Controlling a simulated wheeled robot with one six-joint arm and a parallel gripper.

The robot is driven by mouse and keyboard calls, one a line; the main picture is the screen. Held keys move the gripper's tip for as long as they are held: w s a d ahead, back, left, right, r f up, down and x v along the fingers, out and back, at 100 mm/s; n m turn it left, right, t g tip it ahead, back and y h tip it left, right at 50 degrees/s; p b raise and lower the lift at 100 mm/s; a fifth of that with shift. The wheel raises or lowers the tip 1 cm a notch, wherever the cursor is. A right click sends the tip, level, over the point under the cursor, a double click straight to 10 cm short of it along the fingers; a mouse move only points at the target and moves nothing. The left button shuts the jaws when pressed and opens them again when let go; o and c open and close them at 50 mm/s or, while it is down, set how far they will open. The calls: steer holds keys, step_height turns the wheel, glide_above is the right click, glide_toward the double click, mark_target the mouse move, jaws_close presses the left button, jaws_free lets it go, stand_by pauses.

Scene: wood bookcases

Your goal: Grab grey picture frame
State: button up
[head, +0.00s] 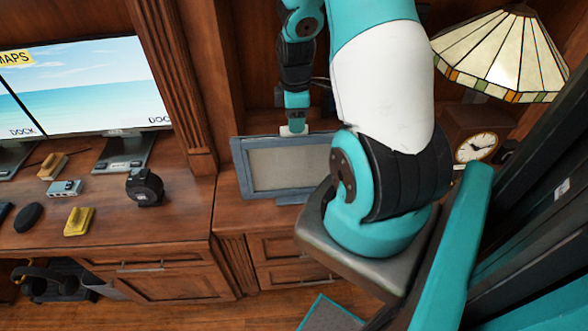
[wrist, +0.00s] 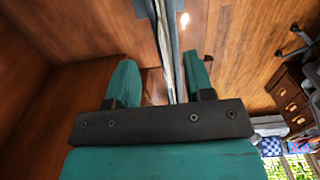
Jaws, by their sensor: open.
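The grey picture frame (head: 278,168), with a blue-grey border and a plain panel, stands upright on the wooden cabinet top in the head view. My arm hides part of its right side. My gripper (head: 293,130) points down at the frame's top edge. In the wrist view, the frame shows edge-on as a thin grey strip (wrist: 167,45) running between the two teal fingers of my gripper (wrist: 163,82). The fingers are open on either side of it, with a gap visible, wider on the left finger's side.
A stained-glass lamp (head: 500,55) and a clock (head: 477,147) stand at the right. At the left, a desk holds monitors (head: 85,85), a black tape measure (head: 145,187) and a yellow object (head: 78,221). A wooden upright (head: 180,85) stands left of the frame.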

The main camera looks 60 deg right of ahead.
mark_target(294, 136)
steer(key=shift+a+f+p, duration=0.15)
steer(key=shift+f+p, duration=0.4)
steer(key=shift+f, duration=0.85)
steer(key=shift+a+f+p, duration=0.15)
steer(key=shift+f+p, duration=0.35)
steer(key=shift+f, duration=0.9)
jaws_close()
steer(key=shift+r, duration=0.1)
